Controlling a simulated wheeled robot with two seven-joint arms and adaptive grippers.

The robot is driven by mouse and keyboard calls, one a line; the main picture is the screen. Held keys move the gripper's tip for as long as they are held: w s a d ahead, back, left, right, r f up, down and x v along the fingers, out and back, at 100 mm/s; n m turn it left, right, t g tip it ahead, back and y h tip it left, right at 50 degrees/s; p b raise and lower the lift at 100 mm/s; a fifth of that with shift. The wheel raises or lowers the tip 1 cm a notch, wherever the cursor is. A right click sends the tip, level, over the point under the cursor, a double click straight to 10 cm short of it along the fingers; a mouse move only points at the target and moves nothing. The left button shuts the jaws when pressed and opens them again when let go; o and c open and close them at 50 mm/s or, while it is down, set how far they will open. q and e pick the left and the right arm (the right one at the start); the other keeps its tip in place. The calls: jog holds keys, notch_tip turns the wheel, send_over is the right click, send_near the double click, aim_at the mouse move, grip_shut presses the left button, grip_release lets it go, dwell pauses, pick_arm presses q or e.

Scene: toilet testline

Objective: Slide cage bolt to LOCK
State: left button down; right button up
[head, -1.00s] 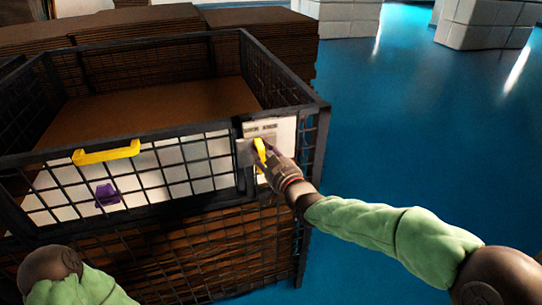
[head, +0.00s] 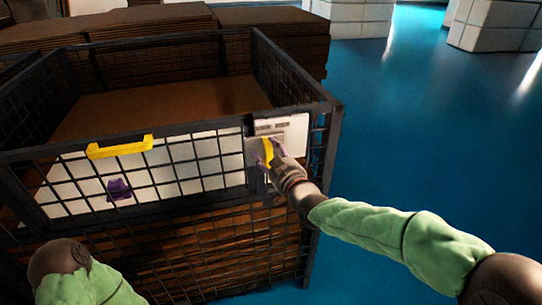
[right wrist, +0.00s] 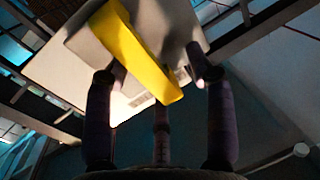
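The bolt's yellow handle (head: 267,152) stands out from a pale lock plate (head: 295,133) at the cage's upper front right corner. My right gripper (head: 269,151) is at the handle, its dark purple fingers on either side of it. In the right wrist view the yellow handle (right wrist: 138,52) runs slantwise between the spread fingers (right wrist: 152,72), with a visible gap to the right finger. Small print on the plate is too blurred to read. My left gripper is out of view; only part of its arm shows at bottom left.
The black mesh cage (head: 150,205) has a second yellow handle (head: 120,147) on its front rail. A small purple item (head: 119,190) shows at its front mesh. Brown stacks (head: 270,35) stand behind. Blue floor (head: 420,130) to the right is clear.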

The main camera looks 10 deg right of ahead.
jog(key=shift+s+f, duration=0.1)
jog(key=shift+s, duration=0.05)
jog(key=v, duration=1.1)
jog(key=shift+s+d, duration=0.2)
jog(key=shift+s, duration=0.15)
notch_tip(320, 180, down, 28)
jog(key=a+m+g, duration=0.3)
jog(key=g, duration=0.5)
jog(key=s+a+f+m+g, duration=0.1)
jog(key=s+f+g, duration=0.3)
jog(key=s+f, duration=0.6)
jog(key=s+a+f+m+g+p, duration=0.1)
jog(key=s+a+f+g, duration=0.2)
jog(key=s+f, duration=0.6)
notch_tip(320, 180, down, 4)
jog(key=shift+s+a+r+g, duration=0.1)
jog(key=shift+s+a+g, duration=0.25)
jog(key=shift+g, duration=0.75)
